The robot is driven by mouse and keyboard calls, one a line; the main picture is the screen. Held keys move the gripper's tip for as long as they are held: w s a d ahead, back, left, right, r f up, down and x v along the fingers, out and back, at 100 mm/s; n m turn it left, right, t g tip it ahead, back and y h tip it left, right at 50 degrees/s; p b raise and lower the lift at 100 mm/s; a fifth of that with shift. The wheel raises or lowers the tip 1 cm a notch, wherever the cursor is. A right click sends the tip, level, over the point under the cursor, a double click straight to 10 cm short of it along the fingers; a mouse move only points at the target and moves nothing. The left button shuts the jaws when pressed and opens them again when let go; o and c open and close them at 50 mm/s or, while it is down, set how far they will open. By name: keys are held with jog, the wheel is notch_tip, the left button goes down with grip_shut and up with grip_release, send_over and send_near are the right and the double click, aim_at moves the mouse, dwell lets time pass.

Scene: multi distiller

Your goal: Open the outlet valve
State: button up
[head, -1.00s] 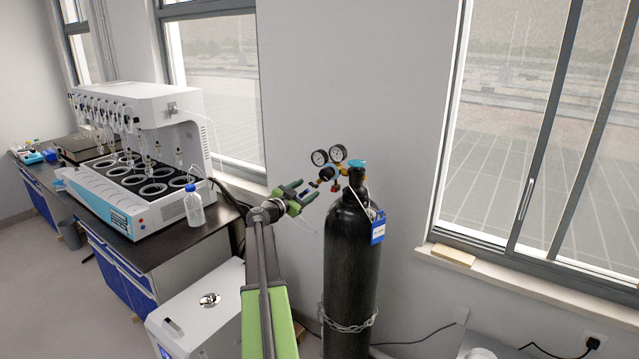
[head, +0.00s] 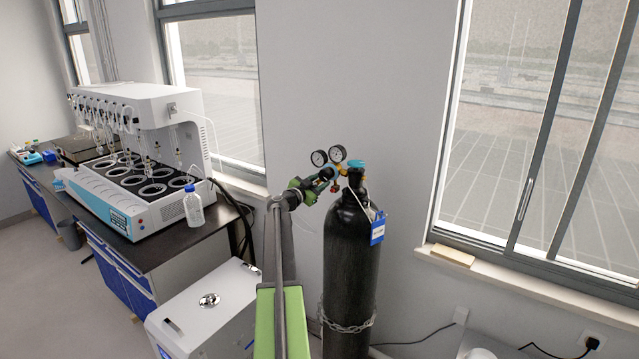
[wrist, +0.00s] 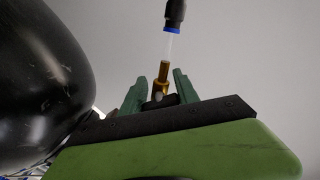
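The gas regulator, with two round gauges (head: 328,156) and brass and blue fittings, sits on top of the black gas cylinder (head: 350,260). My gripper (head: 325,180) is at the left side of the regulator, below the gauges, and hides the outlet valve there in the head view. In the wrist view my gripper (wrist: 160,78) has its two green fingers apart, on either side of a brass outlet fitting (wrist: 163,70). Gaps show beside the brass part. A dark piece, perhaps the valve knob, sits low between the fingers; contact with it cannot be told.
The cylinder's black side (wrist: 40,75) is close on the left in the wrist view. A black connector with a blue ring (wrist: 174,28) is above the fingers. A white box (head: 205,310) and the distiller bench (head: 185,245) stand left. A chain (head: 347,327) circles the cylinder.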

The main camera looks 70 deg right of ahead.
grip_shut()
jog(key=shift+n, duration=0.7)
jog(key=o, duration=0.6)
grip_release()
jog(key=shift+o, duration=0.2)
jog(key=v, duration=1.7)
jog(key=shift+a, duration=0.25)
